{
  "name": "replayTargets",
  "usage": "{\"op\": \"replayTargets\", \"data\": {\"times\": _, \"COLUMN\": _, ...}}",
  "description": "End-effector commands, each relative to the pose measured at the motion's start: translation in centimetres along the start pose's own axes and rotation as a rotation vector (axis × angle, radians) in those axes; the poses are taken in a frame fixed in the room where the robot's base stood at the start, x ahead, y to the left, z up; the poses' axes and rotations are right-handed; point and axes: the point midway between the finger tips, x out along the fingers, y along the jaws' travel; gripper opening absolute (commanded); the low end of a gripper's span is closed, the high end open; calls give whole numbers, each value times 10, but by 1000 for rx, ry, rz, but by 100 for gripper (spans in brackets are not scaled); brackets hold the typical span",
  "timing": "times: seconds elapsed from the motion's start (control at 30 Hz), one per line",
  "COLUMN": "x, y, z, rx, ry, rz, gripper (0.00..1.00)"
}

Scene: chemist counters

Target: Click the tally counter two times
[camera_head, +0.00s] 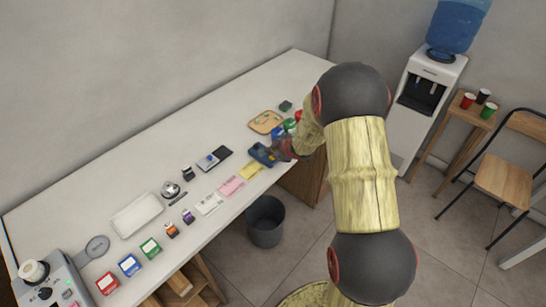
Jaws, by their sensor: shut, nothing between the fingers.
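I cannot tell for sure which item is the tally counter. A small silver round item (171,188) stands on the white counter (110,196) left of the middle; it may be the tally counter or a bell. My gripper (279,150) is shut and empty at the right part of the counter, beside a dark blue item (262,154). It is too small to tell whether they touch. My arm hides part of the counter's right end and the things behind it.
A white tray (138,214), colored cards and pads (231,185), small bottles, a dark case (222,153) and a wooden board (266,122) lie along the counter. A grey machine (53,287) stands at lower left. A bin (265,222), water cooler (425,95) and chair (505,180) stand on the floor.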

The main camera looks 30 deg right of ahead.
Motion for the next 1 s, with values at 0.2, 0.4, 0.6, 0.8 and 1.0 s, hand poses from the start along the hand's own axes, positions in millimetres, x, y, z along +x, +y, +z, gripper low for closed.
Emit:
{"op": "replayTargets", "data": {"times": 0.2, "x": 0, "y": 0, "z": 0, "rx": 0, "ry": 0, "rz": 0, "gripper": 0}}
{"op": "replayTargets", "data": {"times": 0.4, "x": 0, "y": 0, "z": 0, "rx": 0, "ry": 0, "rz": 0, "gripper": 0}}
{"op": "replayTargets", "data": {"times": 0.6, "x": 1, "y": -1, "z": 1, "rx": 0, "ry": 0, "rz": 0, "gripper": 0}}
{"op": "replayTargets", "data": {"times": 0.8, "x": 5, "y": -4, "z": 4, "rx": 0, "ry": 0, "rz": 0, "gripper": 0}}
{"op": "replayTargets", "data": {"times": 1.0, "x": 6, "y": -4, "z": 4, "rx": 0, "ry": 0, "rz": 0, "gripper": 0}}
